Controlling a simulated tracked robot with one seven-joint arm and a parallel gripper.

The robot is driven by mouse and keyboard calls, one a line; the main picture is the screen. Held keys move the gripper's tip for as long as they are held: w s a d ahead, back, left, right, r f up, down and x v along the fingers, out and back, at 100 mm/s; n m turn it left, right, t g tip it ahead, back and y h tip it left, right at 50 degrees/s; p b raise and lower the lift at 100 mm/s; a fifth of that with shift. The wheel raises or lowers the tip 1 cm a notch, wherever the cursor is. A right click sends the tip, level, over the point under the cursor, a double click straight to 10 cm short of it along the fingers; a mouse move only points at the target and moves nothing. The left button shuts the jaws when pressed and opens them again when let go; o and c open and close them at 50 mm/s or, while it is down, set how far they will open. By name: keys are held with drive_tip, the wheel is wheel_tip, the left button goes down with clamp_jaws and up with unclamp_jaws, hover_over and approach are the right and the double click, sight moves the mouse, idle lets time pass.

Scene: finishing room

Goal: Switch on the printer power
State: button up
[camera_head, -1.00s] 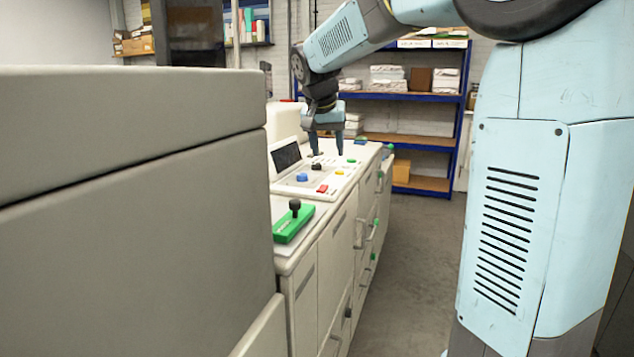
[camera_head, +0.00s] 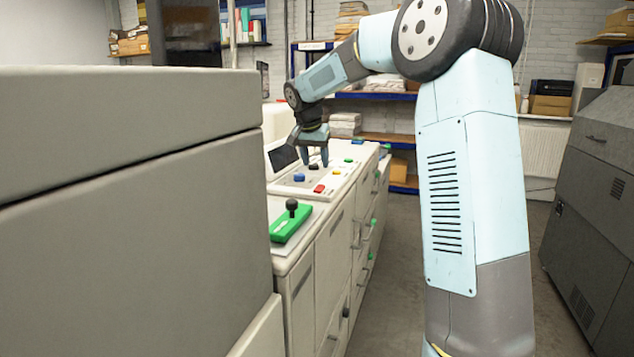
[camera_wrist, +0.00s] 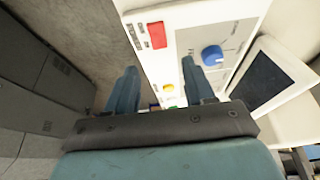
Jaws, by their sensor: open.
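The printer (camera_head: 330,225) is a long cream machine with a control panel (camera_head: 288,188) on top. The panel has a blue knob (camera_head: 299,177), a red button (camera_head: 319,188), a yellow button (camera_head: 336,173), a black knob (camera_head: 313,167) and a tilted dark screen (camera_head: 283,156). My gripper (camera_head: 315,164) is open and empty, pointing down over the panel by the black knob. I cannot tell whether it touches anything. In the wrist view the fingers (camera_wrist: 159,68) spread below the red button (camera_wrist: 157,35), with the yellow button (camera_wrist: 168,87) between them and the blue knob (camera_wrist: 212,55) to the right.
A green block with a black knob (camera_head: 290,222) sits on the nearer printer top. A large grey-beige cabinet (camera_head: 130,220) fills the left foreground. A dark grey machine (camera_head: 595,220) stands at the right. Floor (camera_head: 385,290) is clear along the printer's front. Shelves stand behind.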

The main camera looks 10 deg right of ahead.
sight(320, 186)
drive_tip(key=x, duration=0.8)
drive_tip(key=shift+w+d+f, duration=0.1)
drive_tip(key=shift+f, duration=0.2)
drive_tip(key=shift+c, duration=0.5)
